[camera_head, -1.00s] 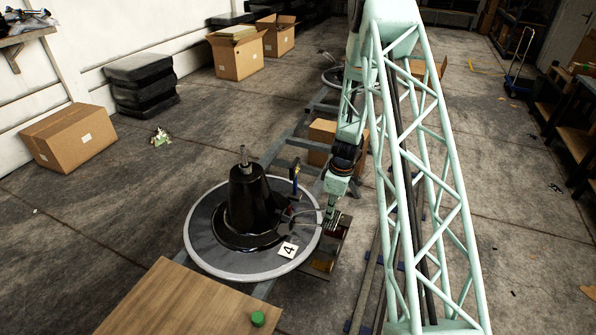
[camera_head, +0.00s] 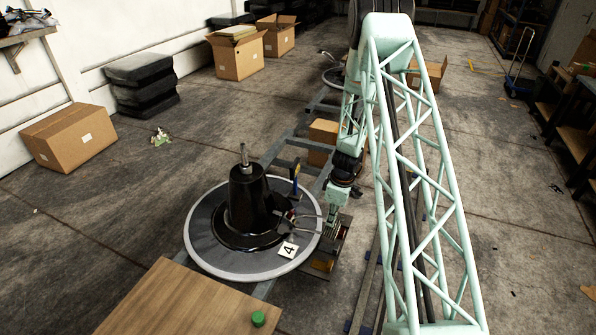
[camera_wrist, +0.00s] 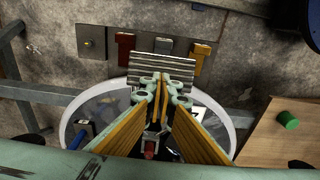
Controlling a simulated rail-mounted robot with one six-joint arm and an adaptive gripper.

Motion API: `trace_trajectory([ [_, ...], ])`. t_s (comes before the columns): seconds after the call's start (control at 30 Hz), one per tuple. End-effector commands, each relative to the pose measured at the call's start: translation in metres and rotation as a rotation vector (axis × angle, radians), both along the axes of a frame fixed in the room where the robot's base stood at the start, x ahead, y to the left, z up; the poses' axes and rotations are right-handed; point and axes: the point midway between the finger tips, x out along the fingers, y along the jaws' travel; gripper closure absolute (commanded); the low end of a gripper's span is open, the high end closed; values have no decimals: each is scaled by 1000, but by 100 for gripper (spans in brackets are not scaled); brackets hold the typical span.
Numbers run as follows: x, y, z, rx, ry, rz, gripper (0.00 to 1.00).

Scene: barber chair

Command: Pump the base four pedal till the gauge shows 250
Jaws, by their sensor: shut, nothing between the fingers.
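Base four is a black cone (camera_head: 247,200) standing on a round grey disc with a pale rim (camera_head: 197,258), with a white "4" tag (camera_head: 288,249) on it. Thin pedal levers (camera_head: 306,216) stick out from the cone's right side. My gripper (camera_head: 332,222) is shut and empty, pointing down at the disc's right edge. In the wrist view its fingertips (camera_wrist: 162,88) are together, right by a ribbed grey plate (camera_wrist: 163,67) that looks like the pedal. I cannot tell whether they touch it. No readable gauge shows.
Red (camera_wrist: 126,50) and yellow (camera_wrist: 202,52) pieces lie on plates beyond the ribbed plate. A wooden board with a green knob (camera_head: 258,319) is in front. A cardboard box (camera_head: 322,132) stands behind my gripper. Metal rails cross the floor.

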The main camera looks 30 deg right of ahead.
Motion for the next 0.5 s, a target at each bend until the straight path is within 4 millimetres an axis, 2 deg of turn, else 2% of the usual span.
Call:
trace_trajectory([
  [0.5, -5, -3, -26, 1, 2, 0, 100],
])
